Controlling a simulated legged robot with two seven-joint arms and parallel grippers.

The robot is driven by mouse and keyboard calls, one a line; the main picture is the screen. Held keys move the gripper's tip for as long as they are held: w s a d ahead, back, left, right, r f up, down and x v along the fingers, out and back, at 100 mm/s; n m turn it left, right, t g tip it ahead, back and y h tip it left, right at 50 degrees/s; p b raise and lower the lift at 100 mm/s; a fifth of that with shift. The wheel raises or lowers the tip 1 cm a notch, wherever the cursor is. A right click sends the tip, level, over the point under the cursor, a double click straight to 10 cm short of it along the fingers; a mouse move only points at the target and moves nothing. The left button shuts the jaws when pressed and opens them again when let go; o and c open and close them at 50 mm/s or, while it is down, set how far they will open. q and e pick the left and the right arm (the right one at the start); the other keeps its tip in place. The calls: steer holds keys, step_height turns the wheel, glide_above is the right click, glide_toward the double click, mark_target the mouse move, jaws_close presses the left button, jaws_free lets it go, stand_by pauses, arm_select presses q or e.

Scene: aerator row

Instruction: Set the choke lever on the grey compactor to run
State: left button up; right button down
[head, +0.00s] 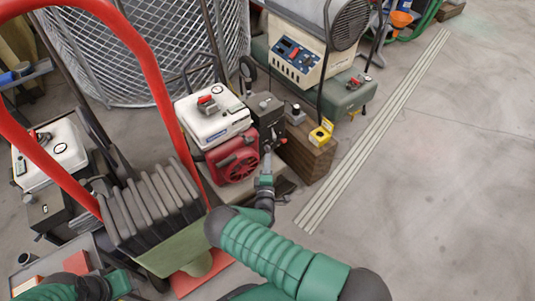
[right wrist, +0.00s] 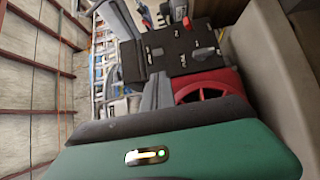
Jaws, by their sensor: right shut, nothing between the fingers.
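A small engine machine with a white tank (head: 213,119) and a red starter cover (head: 237,162) stands in the middle of the head view. I take it for the compactor. Its black control box (head: 268,110) faces right, with a small red-tipped lever (head: 267,149) low on it. In the right wrist view the black box (right wrist: 180,50) shows small marks and levers above the red cover (right wrist: 205,84); which one is the choke, and its setting, I cannot tell. My right gripper (head: 265,180) is shut and empty just below the box. My left gripper (head: 121,283) is partly in view, bottom left.
A red tubular handle (head: 150,75) and dark weight plates (head: 150,205) stand close on the left. A generator (head: 297,60) stands behind.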

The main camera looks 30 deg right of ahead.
steer(key=b, duration=0.4)
glide_toward(273, 133)
steer(key=w+f, duration=0.1)
steer(key=w, duration=0.3)
steer(key=shift+w+d+r, duration=0.1)
steer(key=shift+w+d, duration=0.05)
steer(key=shift+d, duration=0.25)
steer(key=shift+w+d+r, duration=0.1)
steer(key=shift+w+d, duration=0.05)
steer(key=shift+d, duration=0.2)
